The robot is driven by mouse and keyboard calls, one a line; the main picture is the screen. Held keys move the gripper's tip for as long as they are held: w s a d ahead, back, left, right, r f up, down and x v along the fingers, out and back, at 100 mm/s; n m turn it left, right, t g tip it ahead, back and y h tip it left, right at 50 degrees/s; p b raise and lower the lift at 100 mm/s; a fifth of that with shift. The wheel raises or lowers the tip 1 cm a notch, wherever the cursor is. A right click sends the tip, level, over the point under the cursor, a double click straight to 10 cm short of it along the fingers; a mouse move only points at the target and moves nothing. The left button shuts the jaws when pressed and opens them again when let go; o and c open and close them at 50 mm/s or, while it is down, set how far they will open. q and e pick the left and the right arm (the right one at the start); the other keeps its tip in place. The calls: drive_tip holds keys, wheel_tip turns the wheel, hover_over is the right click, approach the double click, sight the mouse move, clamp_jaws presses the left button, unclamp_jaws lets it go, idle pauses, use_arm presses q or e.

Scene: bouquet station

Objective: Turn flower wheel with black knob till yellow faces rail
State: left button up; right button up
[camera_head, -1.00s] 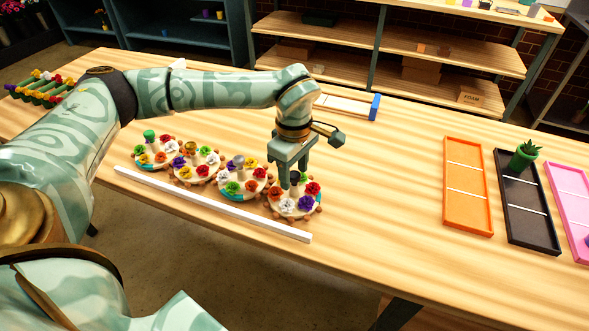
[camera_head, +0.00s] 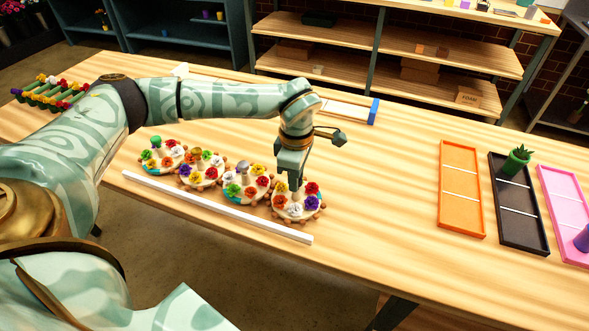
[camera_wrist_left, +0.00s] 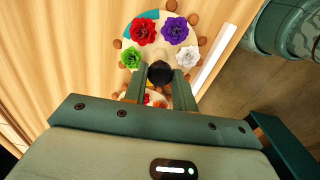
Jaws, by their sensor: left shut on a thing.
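The flower wheel at the right end of the row (camera_head: 270,212) has a pale disc and a brown pegged rim. Red (camera_head: 312,188), purple (camera_head: 311,202), white (camera_head: 295,210) and orange (camera_head: 278,202) flowers show on it; white and orange are on the side towards the white rail (camera_head: 220,207). My right gripper is not in view.
Several similar flower wheels stand close on the left, with a green-knobbed one (camera_head: 156,141) farthest. Orange (camera_head: 442,190), black (camera_head: 543,245) and pink (camera_head: 581,262) trays lie at the right; a potted plant (camera_head: 516,162) stands in the black one. Table between is clear.

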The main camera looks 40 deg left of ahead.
use_arm(q)
drive_tip(key=n+p, duration=0.2)
drive_tip(key=n, duration=0.1)
drive_tip(key=n+p, duration=0.1)
drive_tip(key=shift+r+n+p, duration=0.25)
drive_tip(key=shift+n+p, duration=0.05)
drive_tip(key=shift+p, duration=0.05)
drive_tip(key=n+p, duration=0.4)
drive_tip(key=n, duration=0.1)
drive_tip(key=n+p, duration=0.3)
drive_tip(key=n, duration=0.2)
drive_tip(key=shift+n, duration=0.4)
drive_tip(key=shift+w+f+n+p, duration=0.1)
drive_tip(key=shift+n+p, duration=1.4)
drive_tip(key=shift+n, duration=0.8)
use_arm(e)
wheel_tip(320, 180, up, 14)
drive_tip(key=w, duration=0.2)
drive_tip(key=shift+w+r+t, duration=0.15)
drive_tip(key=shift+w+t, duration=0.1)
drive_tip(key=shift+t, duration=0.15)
use_arm(q)
drive_tip(key=o, duration=1)
drive_tip(key=shift+f, duration=0.1)
wheel_tip(320, 180, up, 16)
drive_tip(key=p, duration=0.1)
drive_tip(key=shift+r, duration=0.2)
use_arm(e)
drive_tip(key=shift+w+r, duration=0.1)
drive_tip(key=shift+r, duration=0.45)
